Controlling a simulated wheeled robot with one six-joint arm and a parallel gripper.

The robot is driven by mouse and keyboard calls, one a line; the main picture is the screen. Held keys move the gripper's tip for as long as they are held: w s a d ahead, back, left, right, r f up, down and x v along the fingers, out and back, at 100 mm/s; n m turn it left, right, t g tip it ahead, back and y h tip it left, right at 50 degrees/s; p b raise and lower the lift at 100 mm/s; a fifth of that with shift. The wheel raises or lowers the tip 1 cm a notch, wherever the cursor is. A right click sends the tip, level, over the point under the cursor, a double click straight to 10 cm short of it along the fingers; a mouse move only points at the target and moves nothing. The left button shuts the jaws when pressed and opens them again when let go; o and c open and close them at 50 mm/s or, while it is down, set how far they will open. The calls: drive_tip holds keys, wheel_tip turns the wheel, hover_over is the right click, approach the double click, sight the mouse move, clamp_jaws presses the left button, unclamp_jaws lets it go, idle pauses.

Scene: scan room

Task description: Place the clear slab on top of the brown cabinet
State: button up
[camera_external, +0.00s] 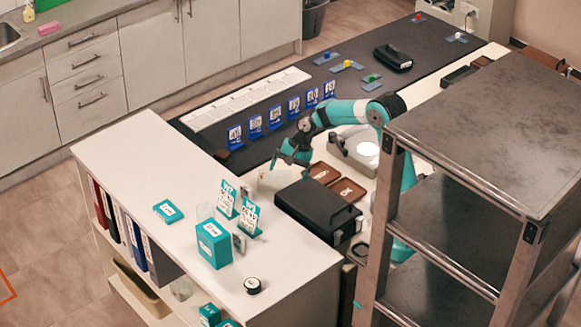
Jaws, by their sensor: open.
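My gripper (291,168) is open, pointing down, just above and beside a pale, see-through slab (272,182) that looks like the clear slab. The slab stands at the near edge of the dark worktop, between the white shelf unit and a black case. I cannot tell if the fingers touch it. A smaller clear piece (204,211) stands on the white shelf unit (140,150). No plainly brown cabinet shows; the grey-brown metal rack (490,125) at the right is the closest in colour, and its top is bare.
The black case (315,208) with a handle and brown trays (347,190) lie close to my gripper. Blue numbered stands (275,117) line the dark worktop behind it. A teal box (213,243) and teal cards (249,218) stand on the white unit, whose far part is clear.

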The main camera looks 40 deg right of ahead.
drive_tip(key=s+a+n+g, duration=0.1)
drive_tip(key=s+a+n, duration=0.1)
drive_tip(key=s+n, duration=0.6)
drive_tip(key=s+a+n, duration=0.2)
drive_tip(key=s+n, duration=0.7)
drive_tip(key=s, duration=0.7)
drive_tip(key=shift+a+r+g, duration=0.25)
drive_tip(key=shift+g, duration=0.15)
